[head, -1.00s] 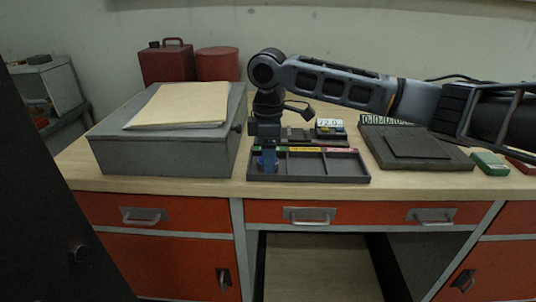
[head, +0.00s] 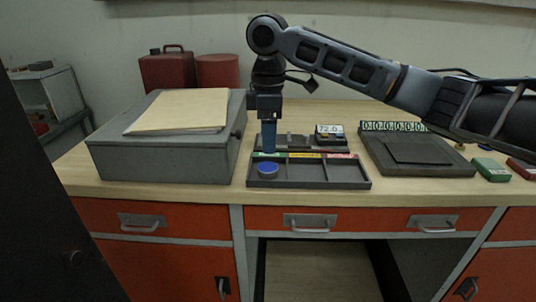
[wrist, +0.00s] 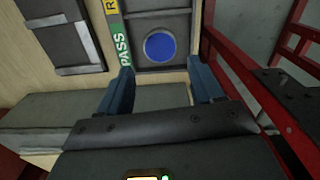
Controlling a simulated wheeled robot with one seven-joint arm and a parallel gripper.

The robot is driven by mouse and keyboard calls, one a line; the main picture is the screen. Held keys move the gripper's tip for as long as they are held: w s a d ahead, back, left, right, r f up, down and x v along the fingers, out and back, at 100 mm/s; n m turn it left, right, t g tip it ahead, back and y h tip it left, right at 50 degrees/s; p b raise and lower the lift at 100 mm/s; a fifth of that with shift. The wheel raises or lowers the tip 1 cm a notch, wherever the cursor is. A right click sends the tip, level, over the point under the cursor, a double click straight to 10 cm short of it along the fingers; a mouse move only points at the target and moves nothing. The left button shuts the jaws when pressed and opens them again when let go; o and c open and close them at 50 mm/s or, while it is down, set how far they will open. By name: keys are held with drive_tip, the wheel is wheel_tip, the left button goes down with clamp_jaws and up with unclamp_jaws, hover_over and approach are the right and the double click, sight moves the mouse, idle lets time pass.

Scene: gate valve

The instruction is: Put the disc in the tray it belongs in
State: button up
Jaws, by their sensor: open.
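The blue disc (head: 267,170) lies flat in the left compartment of the dark three-part tray (head: 318,186). In the wrist view the disc (wrist: 159,46) sits in the compartment beside the green label reading PASS (wrist: 122,45). A yellow label (head: 305,155) and a red label (head: 339,155) mark the middle and right compartments, which look empty. My gripper (head: 269,150) is above and behind the disc, apart from it. In the wrist view its two blue fingers (wrist: 160,82) are spread with nothing between them.
A grey box with a folder (head: 165,150) stands close on the left. Behind the tray is a small device showing a 72 reading (head: 330,131). A dark plate with a counter (head: 415,150) and a green block (head: 490,169) are on the right. A red can (head: 167,70) stands at the back.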

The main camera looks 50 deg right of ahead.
wheel_tip(320, 180, up, 5)
drive_tip(key=shift+f, duration=0.15)
drive_tip(key=shift+s, duration=0.1)
idle(0.6)
